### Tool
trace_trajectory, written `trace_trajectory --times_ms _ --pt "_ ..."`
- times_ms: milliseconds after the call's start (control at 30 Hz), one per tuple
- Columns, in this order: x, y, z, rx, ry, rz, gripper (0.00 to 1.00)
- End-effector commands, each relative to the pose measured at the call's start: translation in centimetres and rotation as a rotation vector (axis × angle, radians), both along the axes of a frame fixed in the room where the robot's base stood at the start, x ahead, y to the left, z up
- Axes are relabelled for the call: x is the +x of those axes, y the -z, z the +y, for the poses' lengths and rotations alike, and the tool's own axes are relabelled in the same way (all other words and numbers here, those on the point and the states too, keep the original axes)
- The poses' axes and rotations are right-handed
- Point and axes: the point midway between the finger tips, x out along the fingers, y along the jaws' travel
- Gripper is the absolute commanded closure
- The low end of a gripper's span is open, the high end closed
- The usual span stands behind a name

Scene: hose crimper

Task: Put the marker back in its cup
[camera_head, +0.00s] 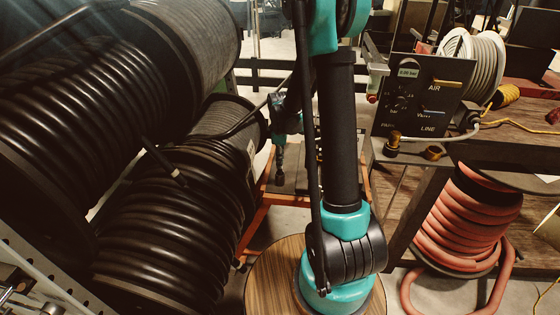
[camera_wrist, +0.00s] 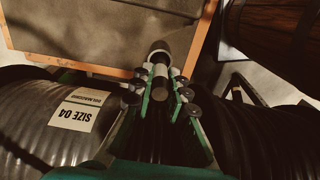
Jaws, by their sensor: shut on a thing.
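My gripper (camera_wrist: 158,92) is shut on a dark, slim cylinder with pale grey bands, which I take to be the marker (camera_wrist: 160,71). The marker points away from the wrist camera, between the fingers. In the head view my gripper (camera_head: 280,150) is small, left of my arm's dark link, and held above the floor between the hose reels and the bench. A small brass-coloured, round, open-topped piece (camera_head: 433,153) stands at the bench's near left corner. I cannot tell whether it is the marker's cup. The marker is too small and dark to make out clearly in the head view.
Large black hose reels (camera_head: 150,220) fill the left. The bench (camera_head: 480,150) on the right carries a gauge panel (camera_head: 418,95), a grey hose spool (camera_head: 475,60) and a second brass piece (camera_head: 393,140). A red hose coil (camera_head: 468,225) sits below it. An orange-edged frame (camera_head: 260,215) stands behind my arm.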

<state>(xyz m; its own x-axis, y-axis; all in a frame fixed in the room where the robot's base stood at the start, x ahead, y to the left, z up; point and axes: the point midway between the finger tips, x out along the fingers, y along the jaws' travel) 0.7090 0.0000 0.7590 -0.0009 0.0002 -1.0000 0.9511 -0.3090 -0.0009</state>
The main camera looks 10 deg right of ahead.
Motion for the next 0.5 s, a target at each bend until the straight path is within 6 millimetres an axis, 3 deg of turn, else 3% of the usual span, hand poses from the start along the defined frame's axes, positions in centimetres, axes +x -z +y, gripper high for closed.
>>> trace_trajectory --times_ms 300,333,500 --pt "-0.01 0.24 0.0 0.0 0.0 0.0 1.0" --pt "-0.01 0.27 0.0 0.0 0.0 0.0 0.84" --pt "-0.01 0.23 0.0 0.0 0.0 0.0 0.64"
